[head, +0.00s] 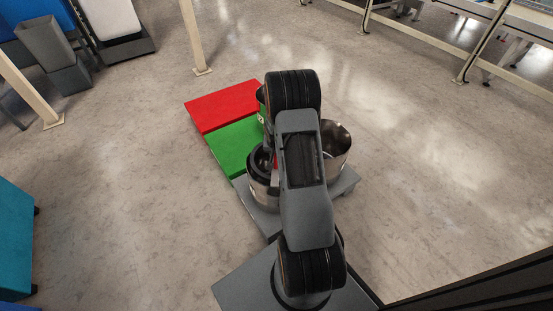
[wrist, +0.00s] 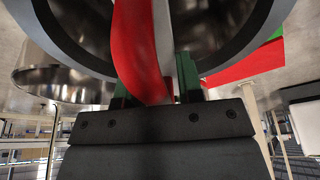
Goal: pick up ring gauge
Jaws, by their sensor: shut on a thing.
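The ring gauge appears to be the red curved band (wrist: 138,45) with a pale side face in the wrist view. It stands between the green-edged fingers of my gripper (wrist: 153,88), which is shut on it. Its upper part runs out of the picture. A small red patch (head: 274,161) beside my arm in the head view may be the same piece. A round container with a thick dark rim (head: 262,163) is right by it; its grey rim (wrist: 225,45) also arches behind the band in the wrist view. My arm hides most of the gripper from the head camera.
A shiny steel pot (head: 338,150) stands right of my arm on a grey platform (head: 347,181). A green block (head: 232,147) and a red block (head: 222,106) lie beyond it. A beige post (head: 192,35) stands farther back.

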